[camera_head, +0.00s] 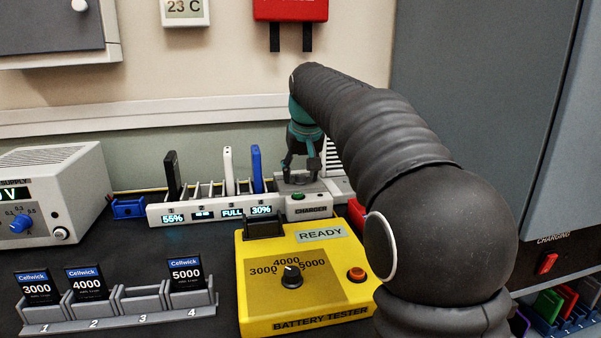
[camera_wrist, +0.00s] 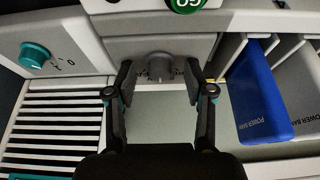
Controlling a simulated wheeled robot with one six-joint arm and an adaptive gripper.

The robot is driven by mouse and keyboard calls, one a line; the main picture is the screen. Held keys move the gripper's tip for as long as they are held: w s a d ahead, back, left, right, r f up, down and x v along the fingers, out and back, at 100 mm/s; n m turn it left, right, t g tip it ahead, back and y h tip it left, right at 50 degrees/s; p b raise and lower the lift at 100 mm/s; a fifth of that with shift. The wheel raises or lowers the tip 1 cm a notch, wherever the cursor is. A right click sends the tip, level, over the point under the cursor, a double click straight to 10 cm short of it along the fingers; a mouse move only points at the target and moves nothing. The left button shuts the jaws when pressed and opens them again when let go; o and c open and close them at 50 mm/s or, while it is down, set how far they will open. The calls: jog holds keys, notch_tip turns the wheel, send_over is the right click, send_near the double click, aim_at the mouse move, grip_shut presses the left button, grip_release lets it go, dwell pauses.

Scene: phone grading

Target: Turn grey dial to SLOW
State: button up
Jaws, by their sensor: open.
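The grey dial (camera_wrist: 160,66) is on the front panel of a light grey unit in the wrist view. Small markings lie beside it, too small to read, so I cannot tell its setting. My gripper (camera_wrist: 159,80) is open, with one finger on each side of the dial and a gap to it visible on both sides. In the head view my gripper (camera_head: 301,165) points down above the right end of the charger (camera_head: 313,210); the grey dial cannot be made out there.
A teal dial (camera_wrist: 35,54) and a green GO button (camera_wrist: 186,4) are close by. A blue power bank (camera_wrist: 258,95) stands in a slot just right of my gripper in the wrist view. The yellow battery tester (camera_head: 255,310) stands in front of the charger.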

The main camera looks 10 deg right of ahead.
jog(key=v, duration=1.2)
jog(key=shift+s, duration=0.1)
